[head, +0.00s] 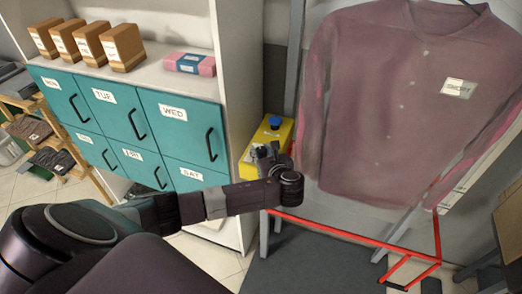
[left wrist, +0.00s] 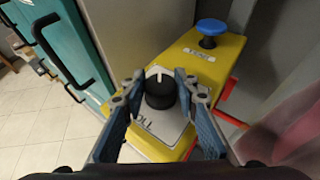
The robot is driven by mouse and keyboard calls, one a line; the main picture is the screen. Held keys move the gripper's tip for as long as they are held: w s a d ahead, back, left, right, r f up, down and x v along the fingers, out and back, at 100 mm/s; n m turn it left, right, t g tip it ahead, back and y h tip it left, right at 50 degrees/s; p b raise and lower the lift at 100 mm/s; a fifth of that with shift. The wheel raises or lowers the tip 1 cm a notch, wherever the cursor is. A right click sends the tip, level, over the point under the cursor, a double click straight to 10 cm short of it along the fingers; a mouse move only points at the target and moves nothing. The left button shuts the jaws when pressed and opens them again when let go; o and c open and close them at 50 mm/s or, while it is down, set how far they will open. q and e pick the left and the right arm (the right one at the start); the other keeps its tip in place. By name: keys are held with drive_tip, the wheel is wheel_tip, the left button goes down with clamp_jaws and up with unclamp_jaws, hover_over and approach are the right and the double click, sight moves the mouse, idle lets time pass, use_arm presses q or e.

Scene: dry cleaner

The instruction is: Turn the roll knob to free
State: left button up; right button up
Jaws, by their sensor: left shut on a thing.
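The roll knob (left wrist: 160,92) is a round black knob with a white pointer line, set on a white plate on the yellow control box (left wrist: 221,60). In the left wrist view its pointer line aims roughly toward the top of the picture. My left gripper (left wrist: 160,87) has one finger on each side of the knob and is shut on it. In the head view my left gripper (head: 268,156) is at the front of the yellow box (head: 283,133) and largely hides the knob. Plate lettering is partly visible, but the position marks cannot be read. My right gripper is not in view.
A blue push button (left wrist: 211,28) stands on the yellow box beyond the knob. Teal day-labelled drawers (head: 140,120) are to the left. A mauve shirt (head: 400,100) hangs at right, above a red-edged frame (head: 340,234).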

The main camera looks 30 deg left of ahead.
use_arm(q)
drive_tip(key=shift+w+r+n+g+y, duration=0.1)
drive_tip(key=shift+n+g+y, duration=0.4)
drive_tip(key=shift+n, duration=0.1)
drive_tip(key=shift+a+n, duration=0.1)
drive_tip(key=shift+n, duration=0.2)
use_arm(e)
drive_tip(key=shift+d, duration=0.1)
use_arm(q)
drive_tip(key=o, duration=1.1)
drive_tip(key=shift+o, duration=0.2)
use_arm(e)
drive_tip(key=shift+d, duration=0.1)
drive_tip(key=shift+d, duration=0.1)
use_arm(q)
drive_tip(key=v, duration=1.2)
drive_tip(key=shift+w, duration=0.2)
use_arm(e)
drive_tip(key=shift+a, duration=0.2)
